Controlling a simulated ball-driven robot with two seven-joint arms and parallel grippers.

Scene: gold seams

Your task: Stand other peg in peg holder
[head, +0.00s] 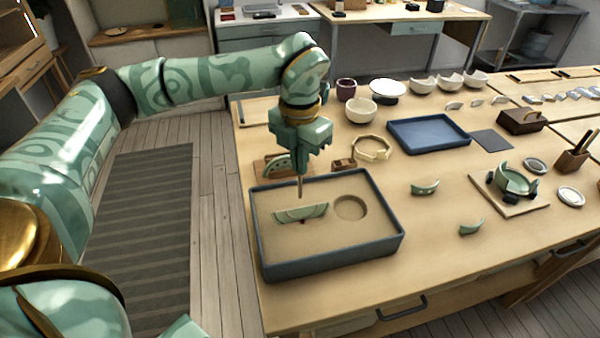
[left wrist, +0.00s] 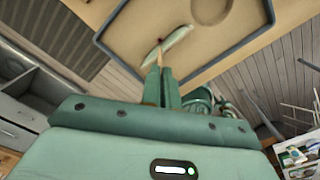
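My left gripper (head: 301,150) points down over the sand tray (head: 330,265). It is shut on a thin wooden stick (head: 300,187), which may be a peg or a tool. In the left wrist view, the stick (left wrist: 160,54) sticks out between the fingers (left wrist: 161,88), with its tip close to a green shard. I cannot tell whether it touches. The curved green shard (head: 290,215) lies on the sand with a small red spot. A brown block holder (head: 572,160) with dark sticks upright in it stands at the far right. My right gripper is not in view.
A round hollow (head: 350,208) is in the sand beside the shard. A small wooden block (head: 343,164), a blue tray (head: 428,133) and white bowls (head: 361,110) stand behind. Loose green shards (head: 425,188) and a partly built green bowl (head: 514,180) lie to the right.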

